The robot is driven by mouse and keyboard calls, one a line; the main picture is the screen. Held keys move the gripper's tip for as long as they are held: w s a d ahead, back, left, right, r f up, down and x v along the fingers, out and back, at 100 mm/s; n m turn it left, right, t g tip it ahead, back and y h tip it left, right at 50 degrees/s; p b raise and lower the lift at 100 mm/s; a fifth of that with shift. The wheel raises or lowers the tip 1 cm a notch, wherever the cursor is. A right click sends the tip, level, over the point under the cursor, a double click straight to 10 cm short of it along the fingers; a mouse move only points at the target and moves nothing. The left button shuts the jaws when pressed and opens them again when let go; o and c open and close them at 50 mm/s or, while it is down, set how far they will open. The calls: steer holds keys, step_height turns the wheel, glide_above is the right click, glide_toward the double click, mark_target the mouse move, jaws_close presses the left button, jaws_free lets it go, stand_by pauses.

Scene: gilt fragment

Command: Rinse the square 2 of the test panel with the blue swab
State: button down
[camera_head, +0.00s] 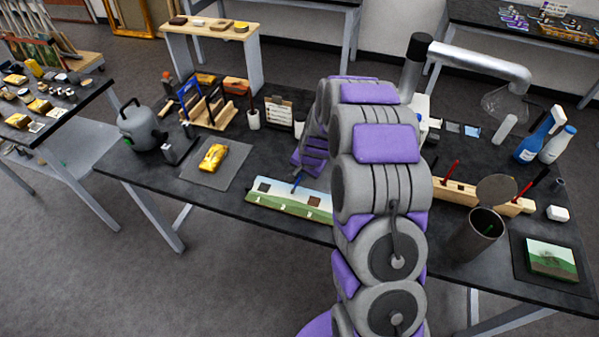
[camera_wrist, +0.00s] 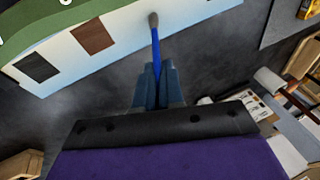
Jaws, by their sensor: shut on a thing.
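The test panel (camera_head: 287,205) is a long painted landscape board lying on the dark table, partly hidden by my arm in the head view. In the wrist view the panel (camera_wrist: 125,25) fills the top left, with a black square (camera_wrist: 37,67) and a brown square (camera_wrist: 92,36) on its pale strip. No square numbers are readable. My gripper (camera_wrist: 154,82) is shut on the blue swab (camera_wrist: 155,45). The swab's grey-brown tip (camera_wrist: 153,19) overlaps the panel's pale edge, right of the brown square; I cannot tell whether it touches. The swab (camera_head: 297,183) also shows in the head view.
A yellow object (camera_head: 213,157) lies on a grey mat left of the panel. A kettle-like grey pot (camera_head: 140,125), a wooden rack (camera_head: 212,112) and a small cup (camera_head: 253,120) stand behind. Right of my arm are a wooden holder (camera_head: 455,192) and dark cylinder (camera_head: 478,240).

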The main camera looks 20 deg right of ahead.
steer(key=shift+w+a, duration=0.1)
steer(key=shift+w+a+p, duration=0.45)
steer(key=shift+w+a, duration=0.2)
steer(key=shift+a, duration=0.3)
steer(key=shift+f, duration=0.1)
steer(key=shift+d, duration=0.1)
steer(key=shift+s+d+f, duration=0.1)
steer(key=shift+s+d, duration=0.7)
steer(key=shift+d, duration=0.1)
steer(key=shift+a, duration=0.1)
steer(key=shift+w+a+p, duration=0.35)
steer(key=shift+w+a, duration=0.45)
steer(key=shift+a, duration=0.1)
